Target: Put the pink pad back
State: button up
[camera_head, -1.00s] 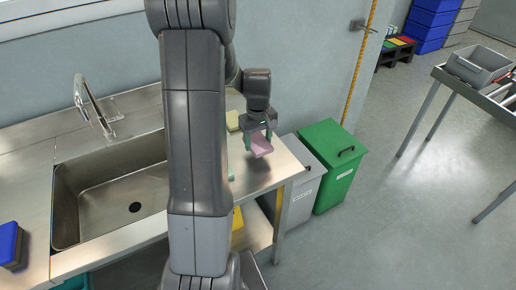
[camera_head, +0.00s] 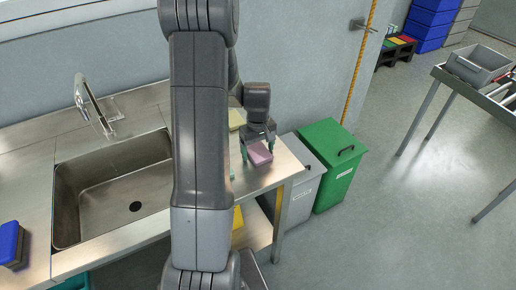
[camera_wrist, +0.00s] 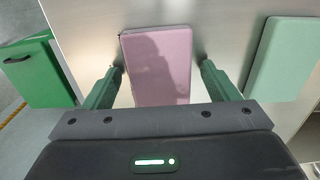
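The pink pad (camera_head: 260,155) lies on the steel bench top near its right end. It also shows in the wrist view (camera_wrist: 157,65), flat on the metal between my fingers. My gripper (camera_head: 258,146) is just above it and points down. In the wrist view my gripper (camera_wrist: 161,72) has one green finger on each side of the pad, with a narrow gap on both sides, so it is open. A pale green pad (camera_wrist: 285,58) lies to the right of the pink one, apart from it. In the head view my arm hides most of the green pad.
A yellow pad (camera_head: 236,118) lies at the back of the bench. The sink (camera_head: 110,195) and its tap (camera_head: 95,105) are left of my arm. A grey bin (camera_head: 305,185) and a green bin (camera_head: 335,165) stand beside the bench's right end. A blue block (camera_head: 10,243) is at far left.

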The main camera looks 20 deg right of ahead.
aim_at(258, 151)
notch_tip(258, 151, up, 12)
jog(key=shift+r+b, duration=0.15)
jog(key=shift+b, duration=0.3)
dwell(1.4)
